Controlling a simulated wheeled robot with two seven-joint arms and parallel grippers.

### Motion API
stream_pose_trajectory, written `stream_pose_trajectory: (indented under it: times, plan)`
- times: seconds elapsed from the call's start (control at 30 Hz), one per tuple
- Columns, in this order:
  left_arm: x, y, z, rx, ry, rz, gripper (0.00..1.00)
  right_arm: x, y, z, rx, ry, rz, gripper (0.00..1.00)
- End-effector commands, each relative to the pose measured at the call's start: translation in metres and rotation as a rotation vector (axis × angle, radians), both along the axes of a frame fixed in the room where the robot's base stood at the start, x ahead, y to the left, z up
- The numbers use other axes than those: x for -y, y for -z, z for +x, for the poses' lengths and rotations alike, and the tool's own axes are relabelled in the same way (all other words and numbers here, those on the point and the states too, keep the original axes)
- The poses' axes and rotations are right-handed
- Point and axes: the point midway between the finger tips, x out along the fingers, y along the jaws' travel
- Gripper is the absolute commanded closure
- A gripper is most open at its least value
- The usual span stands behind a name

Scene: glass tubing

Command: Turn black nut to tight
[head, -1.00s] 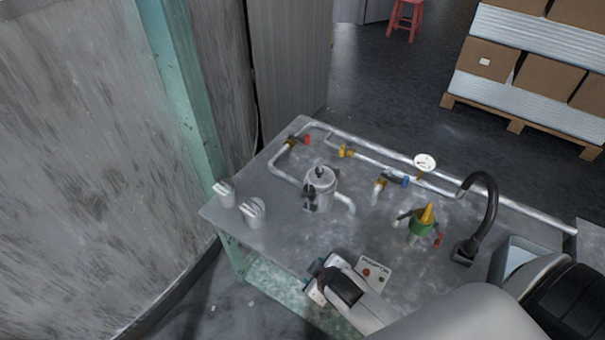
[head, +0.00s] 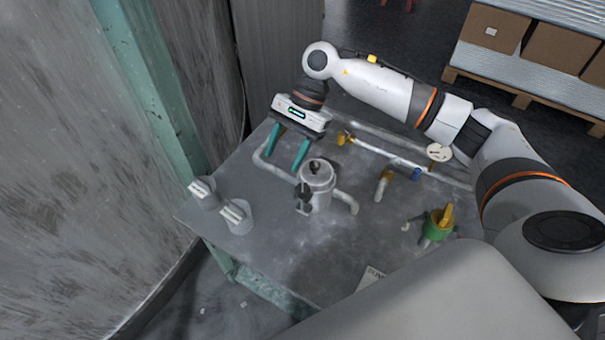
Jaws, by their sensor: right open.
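A metal canister (head: 320,184) stands upright on the metal table. It has a small black knob (head: 314,166) on its lid and a black fitting (head: 303,193) on its front left side. I cannot tell which of these is the black nut. My right gripper (head: 281,163) is open and empty, with its two teal fingers pointing down. It is behind and left of the canister in the head view, over the pipe corner, apart from both black parts. The red-handled valve at that corner is hidden by the gripper. My left gripper is not in view.
Two pale fittings (head: 236,214) stand at the table's front left. Pipes with a yellow-handled valve (head: 344,138), a blue-handled valve (head: 415,174) and a gauge (head: 438,152) run along the back. A green and yellow valve (head: 437,224) stands right. Bare table (head: 290,262) lies in front.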

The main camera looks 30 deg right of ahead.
Motion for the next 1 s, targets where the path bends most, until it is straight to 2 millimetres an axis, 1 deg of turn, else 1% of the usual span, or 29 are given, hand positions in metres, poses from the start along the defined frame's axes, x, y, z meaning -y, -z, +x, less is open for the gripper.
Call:
stream_pose_trajectory:
  times: [0.03,0.1,0.17,0.23,0.37,0.47,0.7,0.8,0.9,1.0]
  plan:
    - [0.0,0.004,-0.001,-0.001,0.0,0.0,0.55,0.023,0.0,0.001,0.014,-0.041,-0.082,0.48]
    - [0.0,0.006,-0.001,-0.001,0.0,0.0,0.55,0.045,-0.002,-0.001,0.015,-0.091,-0.164,0.48]
    - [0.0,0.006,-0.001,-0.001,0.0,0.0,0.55,0.057,-0.004,-0.002,0.014,-0.115,-0.207,0.48]
    - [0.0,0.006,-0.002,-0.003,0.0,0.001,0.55,0.062,-0.003,-0.003,0.01,-0.132,-0.229,0.48]
    - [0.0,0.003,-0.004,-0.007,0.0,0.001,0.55,0.06,0.008,-0.007,0.007,-0.136,-0.234,0.48]
    - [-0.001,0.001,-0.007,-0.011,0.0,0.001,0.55,0.054,0.024,-0.012,0.005,-0.136,-0.232,0.48]
    - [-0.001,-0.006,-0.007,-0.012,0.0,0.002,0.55,0.038,0.069,-0.023,0.005,-0.135,-0.229,0.48]
    - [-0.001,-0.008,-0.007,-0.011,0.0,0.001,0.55,0.033,0.084,-0.027,0.006,-0.134,-0.229,0.48]
    - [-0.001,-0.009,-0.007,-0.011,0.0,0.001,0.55,0.029,0.095,-0.029,0.008,-0.134,-0.229,0.48]
    - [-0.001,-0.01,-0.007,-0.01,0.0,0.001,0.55,0.027,0.102,-0.031,0.009,-0.133,-0.228,0.48]
